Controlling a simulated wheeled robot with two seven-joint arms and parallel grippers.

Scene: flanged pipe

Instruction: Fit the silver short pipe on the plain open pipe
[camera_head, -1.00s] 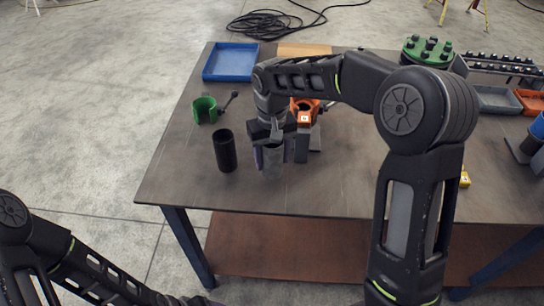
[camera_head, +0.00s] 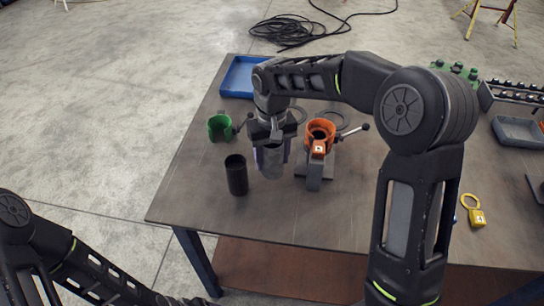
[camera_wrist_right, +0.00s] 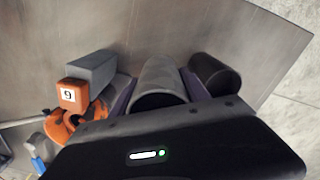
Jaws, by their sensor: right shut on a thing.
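My right gripper (camera_head: 272,150) is shut around the silver short pipe (camera_head: 272,160), a grey cylinder held upright. The silver pipe also shows in the right wrist view (camera_wrist_right: 160,84), between the two fingers. A dark plain open pipe (camera_head: 237,176) stands upright on the table, just left of the gripper and nearer the front edge. It shows to the right of the silver pipe in the right wrist view (camera_wrist_right: 214,74). The two pipes are apart. I cannot tell how far the silver pipe's lower end is from the tabletop. My left gripper is out of view; only its arm shows.
An orange clamp fixture (camera_head: 319,130) with a lever stands right of the gripper. A green open holder (camera_head: 219,127) and a blue tray (camera_head: 240,76) lie behind left. A yellow padlock (camera_head: 476,217) lies at right. The tabletop (camera_head: 200,190) front left is clear.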

